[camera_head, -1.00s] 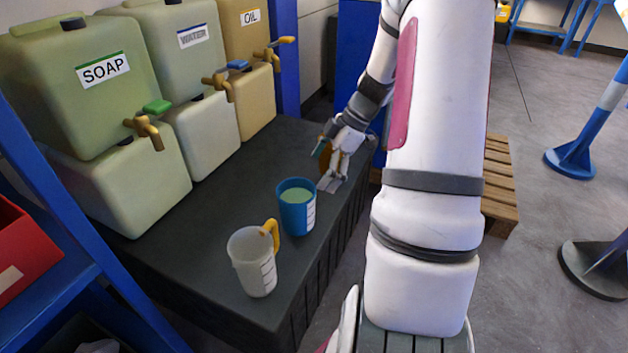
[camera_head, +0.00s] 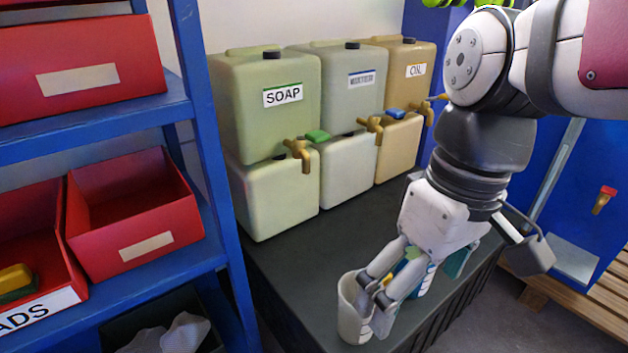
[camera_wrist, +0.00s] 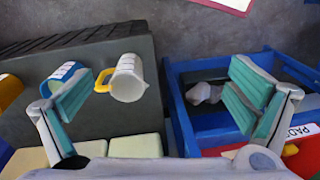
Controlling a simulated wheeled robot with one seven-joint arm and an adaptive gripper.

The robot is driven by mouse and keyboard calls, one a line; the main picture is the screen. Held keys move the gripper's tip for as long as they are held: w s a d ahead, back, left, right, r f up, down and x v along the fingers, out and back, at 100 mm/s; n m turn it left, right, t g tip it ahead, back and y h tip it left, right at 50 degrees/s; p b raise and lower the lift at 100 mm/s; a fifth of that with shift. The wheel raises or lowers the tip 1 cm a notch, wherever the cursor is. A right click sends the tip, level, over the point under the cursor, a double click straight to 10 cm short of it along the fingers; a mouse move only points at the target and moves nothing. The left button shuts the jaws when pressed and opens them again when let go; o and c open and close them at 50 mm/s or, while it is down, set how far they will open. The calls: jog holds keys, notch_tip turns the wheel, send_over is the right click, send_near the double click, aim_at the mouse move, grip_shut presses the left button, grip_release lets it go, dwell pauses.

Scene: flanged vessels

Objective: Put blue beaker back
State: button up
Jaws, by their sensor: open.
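The blue beaker (camera_head: 424,284) is on the dark bench, mostly hidden behind my gripper in the head view. In the wrist view the blue beaker (camera_wrist: 62,74) lies by my left-hand finger, partly covered by it. A whitish beaker (camera_head: 350,312) with a yellow handle stands beside it, nearer the bench's front end. In the wrist view this whitish beaker (camera_wrist: 130,82) shows between the fingers, closer to the left one. My gripper (camera_head: 418,285) points down above the beakers. Its teal-padded fingers (camera_wrist: 160,90) are spread wide with nothing held.
Soap (camera_head: 278,110), water (camera_head: 350,85) and oil (camera_head: 408,65) tanks with taps stand along the back of the bench (camera_head: 300,262). A blue shelf (camera_head: 215,150) with red bins (camera_head: 135,225) rises at left. A yellow-orange object (camera_wrist: 9,92) shows at the wrist view's left edge.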

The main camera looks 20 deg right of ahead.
jog(key=s+m+h, duration=0.1)
jog(key=s+m, duration=0.1)
jog(key=s, duration=0.4)
jog(key=shift+s+a+f+m, duration=0.15)
jog(key=shift+s+f+m, duration=0.05)
jog(key=shift+f+m, duration=0.15)
notch_tip(320, 180, up, 27)
jog(key=t+p, duration=0.4)
jog(key=p, duration=2.1)
jog(key=shift+d, duration=0.2)
